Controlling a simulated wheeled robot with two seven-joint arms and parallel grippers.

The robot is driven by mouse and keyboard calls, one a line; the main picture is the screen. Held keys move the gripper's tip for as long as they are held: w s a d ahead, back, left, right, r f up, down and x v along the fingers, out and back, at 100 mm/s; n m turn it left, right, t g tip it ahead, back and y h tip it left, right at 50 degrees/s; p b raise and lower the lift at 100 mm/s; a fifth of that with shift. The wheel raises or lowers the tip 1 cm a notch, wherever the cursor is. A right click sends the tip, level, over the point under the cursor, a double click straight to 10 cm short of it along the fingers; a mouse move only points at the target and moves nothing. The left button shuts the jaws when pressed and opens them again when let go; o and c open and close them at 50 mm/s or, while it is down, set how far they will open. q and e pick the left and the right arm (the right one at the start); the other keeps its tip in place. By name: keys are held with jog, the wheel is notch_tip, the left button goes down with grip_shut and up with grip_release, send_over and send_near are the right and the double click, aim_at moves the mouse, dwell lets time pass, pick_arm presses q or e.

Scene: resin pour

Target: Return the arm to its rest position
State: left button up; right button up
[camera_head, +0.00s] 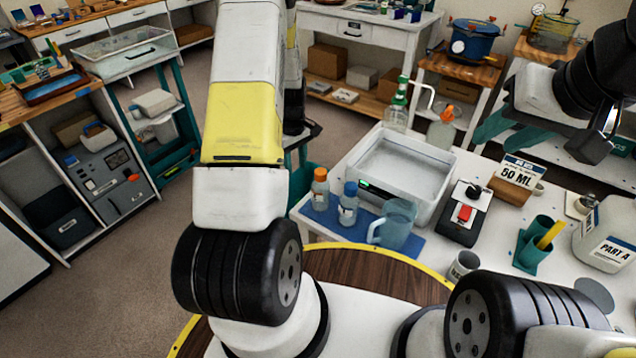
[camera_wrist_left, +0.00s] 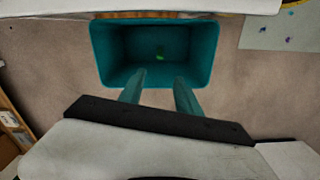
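My left arm (camera_head: 240,120) rises through the middle of the head view and hides its own gripper there. In the left wrist view my left gripper (camera_wrist_left: 159,86) has its two teal fingers apart with nothing between them. The fingers point at a teal bin (camera_wrist_left: 100,55) on the floor, which holds a small green item (camera_wrist_left: 160,56). My right gripper (camera_head: 520,138) is at the upper right of the head view, over the far right of the white table. Its teal fingers look spread, and I see nothing held between them.
Shelving stands at left; carpet is clear between.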

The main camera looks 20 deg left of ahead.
pick_arm(q)
jog(key=shift+r, duration=0.65)
jog(key=s+d+r+m+t+h, duration=0.1)
jog(key=s+d+r+m, duration=0.15)
jog(key=r, duration=0.75)
jog(key=s+d+r+m+t, duration=0.2)
jog(key=d+r, duration=0.2)
jog(key=r, duration=0.7)
jog(key=s+d+r+m+t, duration=0.1)
jog(key=s+d+r+m, duration=0.1)
jog(key=s+r, duration=0.2)
jog(key=s+d+r+m+t, duration=0.1)
jog(key=s+d+r+m, duration=0.1)
jog(key=s, duration=0.7)
jog(key=s+d+r+m+t+h, duration=0.1)
jog(key=s+d+r+m, duration=0.1)
jog(key=s+r, duration=0.4)
jog(key=shift+s+d+r+m, duration=0.25)
jog(key=shift+r+m, duration=0.25)
jog(key=shift+m, duration=0.35)
